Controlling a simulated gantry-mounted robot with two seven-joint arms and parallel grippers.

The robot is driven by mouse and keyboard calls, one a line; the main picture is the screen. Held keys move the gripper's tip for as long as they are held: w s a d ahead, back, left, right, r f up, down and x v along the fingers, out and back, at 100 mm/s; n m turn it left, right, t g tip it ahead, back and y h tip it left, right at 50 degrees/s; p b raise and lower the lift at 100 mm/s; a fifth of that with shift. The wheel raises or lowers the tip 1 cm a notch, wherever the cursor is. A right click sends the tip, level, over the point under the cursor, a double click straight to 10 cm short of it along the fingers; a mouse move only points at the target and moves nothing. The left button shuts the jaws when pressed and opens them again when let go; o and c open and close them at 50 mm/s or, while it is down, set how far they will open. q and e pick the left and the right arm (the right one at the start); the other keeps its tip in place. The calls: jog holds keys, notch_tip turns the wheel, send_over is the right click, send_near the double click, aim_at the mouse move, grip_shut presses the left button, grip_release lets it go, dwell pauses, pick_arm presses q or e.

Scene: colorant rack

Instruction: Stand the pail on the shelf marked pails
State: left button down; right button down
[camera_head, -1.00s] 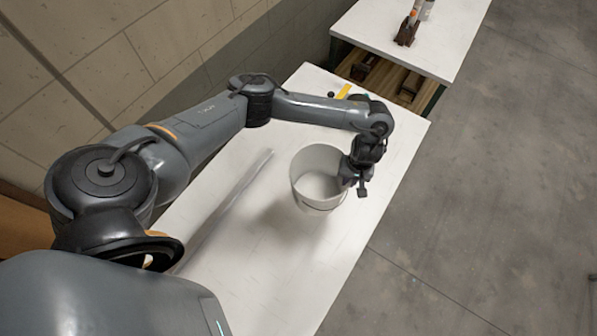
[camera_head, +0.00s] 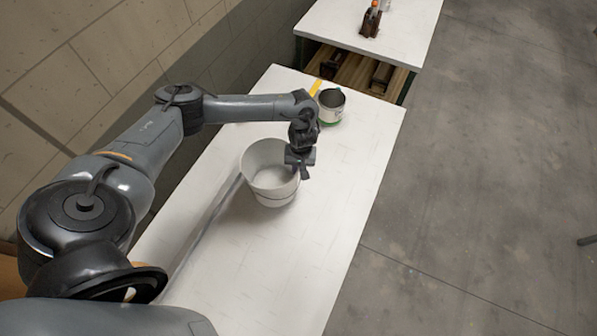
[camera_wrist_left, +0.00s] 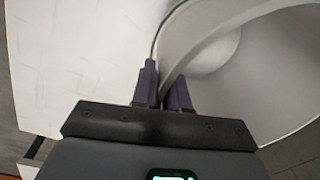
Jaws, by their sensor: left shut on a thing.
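The pail (camera_head: 268,188) is white, upright and open at the top, over the white surface in the head view. My left gripper (camera_head: 299,174) is shut on its rim at the right side. In the left wrist view the pail (camera_wrist_left: 285,70) fills the right, and its rim passes between the two fingers of the gripper (camera_wrist_left: 163,88). I cannot tell whether the pail's base touches the surface. No shelf mark can be read. My right gripper is not in view.
A small metal can (camera_head: 331,106) with a green band stands beyond the pail, near a yellow strip (camera_head: 315,87). A wooden shelf bay (camera_head: 352,70) lies past the white surface (camera_head: 330,205). Surface nearer me is clear.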

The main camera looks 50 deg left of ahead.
pick_arm(q)
jog(key=shift+f, duration=1.7)
jog(key=c, duration=1.1)
grip_release()
jog(key=shift+c, duration=0.2)
